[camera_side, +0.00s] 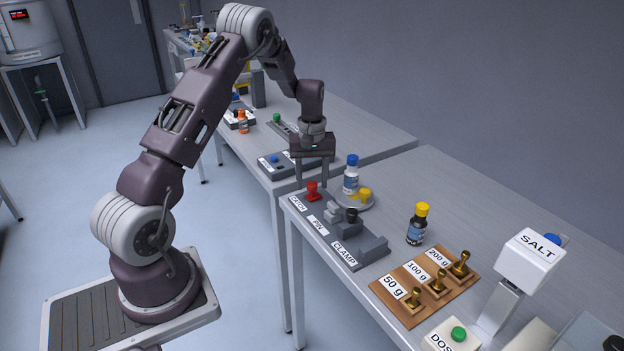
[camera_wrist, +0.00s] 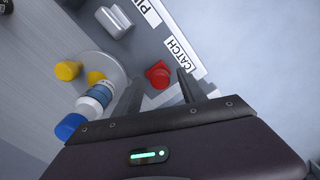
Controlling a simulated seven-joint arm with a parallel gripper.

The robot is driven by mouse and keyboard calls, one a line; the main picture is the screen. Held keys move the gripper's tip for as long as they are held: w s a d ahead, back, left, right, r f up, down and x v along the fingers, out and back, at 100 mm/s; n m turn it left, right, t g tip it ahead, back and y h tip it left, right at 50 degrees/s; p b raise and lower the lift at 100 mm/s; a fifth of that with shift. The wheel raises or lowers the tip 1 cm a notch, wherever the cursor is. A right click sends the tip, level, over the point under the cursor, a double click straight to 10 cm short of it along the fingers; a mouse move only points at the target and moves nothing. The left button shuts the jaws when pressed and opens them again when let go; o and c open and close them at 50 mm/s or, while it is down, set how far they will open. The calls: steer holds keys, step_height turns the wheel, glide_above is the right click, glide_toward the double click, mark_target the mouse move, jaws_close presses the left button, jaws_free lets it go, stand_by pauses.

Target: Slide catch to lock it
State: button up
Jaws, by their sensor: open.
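The catch is a red knob (camera_side: 312,191) on the grey fixture beside the label CATCH; it also shows in the wrist view (camera_wrist: 158,75). My gripper (camera_side: 312,183) is above the fixture, pointing down, with its fingers apart and nothing held. The grey fixture (camera_side: 371,256) also carries labels PIN and CLAMP.
A blue-capped bottle (camera_side: 351,176) and a yellow knob (camera_side: 365,194) on a round plate stand close by. A yellow-capped bottle (camera_side: 417,226), a wooden weight board (camera_side: 399,309) and a SALT hopper (camera_side: 531,260) are further right. The bench behind the yellow-capped bottle is clear.

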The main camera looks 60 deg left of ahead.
jaws_close()
stand_by(1.4)
